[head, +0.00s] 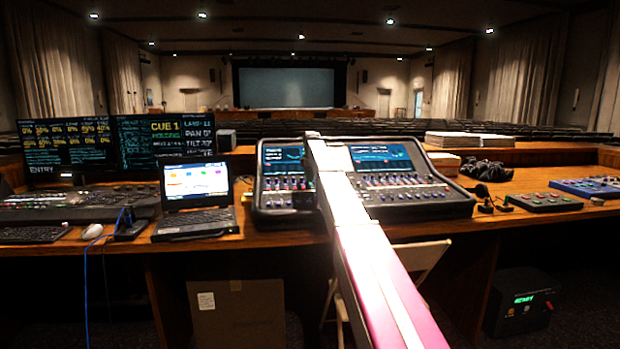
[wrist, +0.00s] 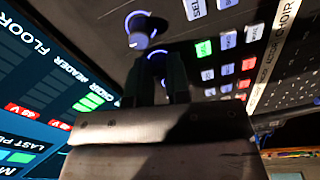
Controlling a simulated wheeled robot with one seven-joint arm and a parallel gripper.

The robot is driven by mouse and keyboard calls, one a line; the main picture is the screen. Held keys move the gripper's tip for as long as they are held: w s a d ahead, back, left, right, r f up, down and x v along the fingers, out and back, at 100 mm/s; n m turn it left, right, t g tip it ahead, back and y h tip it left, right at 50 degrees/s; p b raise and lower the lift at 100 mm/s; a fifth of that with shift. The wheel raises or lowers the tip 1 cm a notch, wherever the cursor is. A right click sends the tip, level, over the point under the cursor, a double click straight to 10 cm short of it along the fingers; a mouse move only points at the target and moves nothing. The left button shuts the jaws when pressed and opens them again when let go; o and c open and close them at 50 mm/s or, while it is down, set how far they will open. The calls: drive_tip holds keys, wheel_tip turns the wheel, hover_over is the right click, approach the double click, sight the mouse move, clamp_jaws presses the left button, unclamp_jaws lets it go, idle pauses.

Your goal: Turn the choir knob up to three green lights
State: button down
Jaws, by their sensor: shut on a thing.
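The mixing console (head: 425,208) sits mid-desk in the head view, partly covered by my arm, which hides my gripper there. In the wrist view my gripper (wrist: 160,78) has its dark fingers shut on a knob at the console panel. The fingers hide most of this knob; part of its blue light ring (wrist: 157,54) shows. I take it for the choir knob, as the screen label by the fingers reads CHOIR. Green level lights (wrist: 88,102) glow beside that label; I cannot count them surely. Another knob (wrist: 138,38) with a blue ring stands apart above.
Lit buttons (wrist: 205,48) and a labelled strip (wrist: 272,52) lie right of the fingers. On the desk, a laptop (head: 195,195) stands left of the console, and a dark cloth heap (head: 487,169) and a small control box (head: 543,202) lie right.

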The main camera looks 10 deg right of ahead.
idle(0.3)
drive_tip(key=c, duration=1.1)
unclamp_jaws()
drive_tip(key=shift+r, duration=0.1)
drive_tip(key=r, duration=0.7)
drive_tip(key=s+r, duration=0.1)
drive_tip(key=r, duration=0.2)
drive_tip(key=shift+d+r, duration=0.2)
drive_tip(key=shift+r, duration=0.1)
